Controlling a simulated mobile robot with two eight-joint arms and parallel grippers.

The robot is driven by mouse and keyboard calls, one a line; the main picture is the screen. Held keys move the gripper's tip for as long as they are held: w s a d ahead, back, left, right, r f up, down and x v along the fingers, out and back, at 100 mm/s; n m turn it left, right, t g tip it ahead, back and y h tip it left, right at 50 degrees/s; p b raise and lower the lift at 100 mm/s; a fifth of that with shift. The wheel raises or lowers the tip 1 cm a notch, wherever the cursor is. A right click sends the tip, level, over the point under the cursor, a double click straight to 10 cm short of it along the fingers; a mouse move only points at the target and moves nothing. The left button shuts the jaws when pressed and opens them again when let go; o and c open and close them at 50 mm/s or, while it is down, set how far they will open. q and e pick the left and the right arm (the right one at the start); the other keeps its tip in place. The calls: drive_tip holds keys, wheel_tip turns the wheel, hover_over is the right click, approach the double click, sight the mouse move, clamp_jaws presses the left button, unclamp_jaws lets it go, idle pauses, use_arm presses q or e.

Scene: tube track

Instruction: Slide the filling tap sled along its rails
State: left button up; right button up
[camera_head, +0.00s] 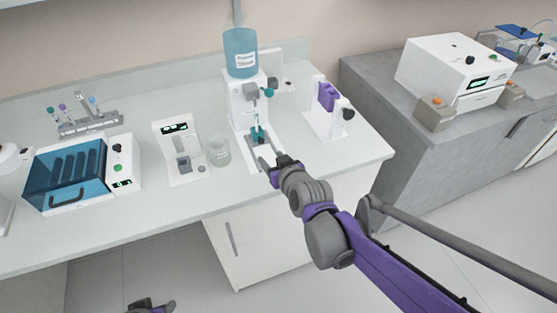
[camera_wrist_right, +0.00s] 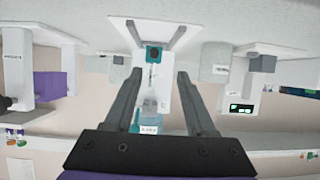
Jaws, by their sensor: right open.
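The filling station (camera_head: 239,100) is a white stand with a blue bottle (camera_head: 240,55) on top, at the back of the bench. My right gripper (camera_head: 269,161) is open at the front end of these rails. In the right wrist view the teal block (camera_wrist_right: 153,53) sits just beyond and between the open fingers of the right gripper (camera_wrist_right: 157,76), with nothing gripped. My left gripper (camera_head: 150,306) barely shows at the bottom edge; its fingers are unclear.
A glass beaker (camera_head: 219,151) and a white balance-like device (camera_head: 180,151) stand left of the station. A white stand with a purple block (camera_head: 327,96) is to its right. A blue-lidded box (camera_head: 68,174) is far left. The front bench strip is clear.

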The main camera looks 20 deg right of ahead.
sight(262, 142)
drive_tip(key=shift+w+d+t, duration=0.2)
drive_tip(key=shift+d+t, duration=0.1)
drive_tip(key=shift+d, duration=0.05)
drive_tip(key=shift+w+d+f, duration=0.1)
drive_tip(key=shift+w, duration=0.25)
drive_tip(key=x, duration=1)
drive_tip(key=shift+w+d+f+b, duration=0.1)
drive_tip(key=shift+b, duration=0.25)
clamp_jaws()
idle(0.5)
